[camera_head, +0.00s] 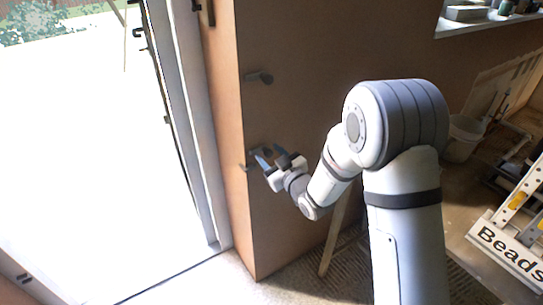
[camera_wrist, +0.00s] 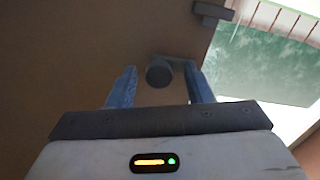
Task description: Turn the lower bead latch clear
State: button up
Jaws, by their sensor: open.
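The lower bead latch (camera_head: 254,153) is a small grey fitting on the brown plaster wall, close to the corner by the door opening. My gripper partly hides it in the head view. In the wrist view the latch shows as a round dark knob (camera_wrist: 158,72) with a short bar running to the right. My gripper (camera_head: 270,155) is open at the latch. In the wrist view its two blue fingers (camera_wrist: 161,78) stand on either side of the knob, the right one near the bar. I cannot tell whether either finger touches.
A similar upper latch (camera_head: 260,77) sits higher on the wall. Another fitting (camera_wrist: 212,12) shows at the top of the wrist view. The bright doorway and its white frame (camera_head: 200,120) are at left. A bucket (camera_head: 463,138) and a "Beads" sign (camera_head: 508,252) are at right.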

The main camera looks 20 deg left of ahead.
jog(key=c, duration=0.9)
jog(key=shift+d, duration=0.2)
jog(key=shift+c, duration=0.4)
jog(key=shift+a, duration=0.1)
